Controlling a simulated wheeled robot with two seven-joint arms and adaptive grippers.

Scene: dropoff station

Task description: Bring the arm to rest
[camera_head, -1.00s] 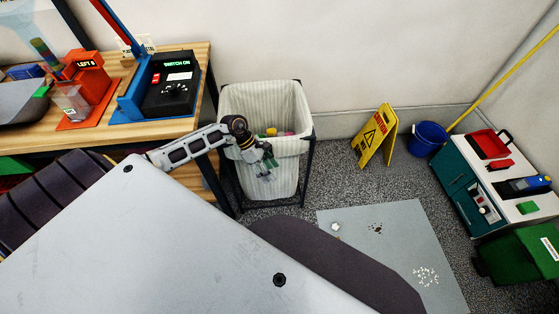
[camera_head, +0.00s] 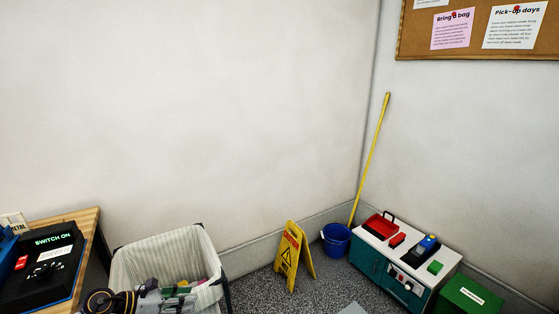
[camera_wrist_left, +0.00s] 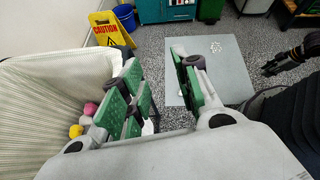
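My left gripper (camera_wrist_left: 160,88) shows large in the left wrist view, with grey links and green finger pads. Its fingers stand apart with nothing between them. In the head view the left gripper (camera_head: 185,297) is at the bottom edge, in front of the white-lined bin (camera_head: 150,250), and is partly cut off. In the wrist view the bin's liner (camera_wrist_left: 40,110) is left of the fingers, with small pink and yellow items inside. A dark jointed part at the wrist view's right edge may be my right gripper (camera_wrist_left: 285,58); its fingers are unclear.
A wooden bench (camera_head: 88,225) with a black switch box (camera_head: 45,268) is at the left. A yellow caution sign (camera_head: 290,255), blue bucket (camera_head: 336,240) and teal cabinet (camera_head: 375,268) stand by the walls. A grey mat (camera_wrist_left: 235,75) lies on open floor.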

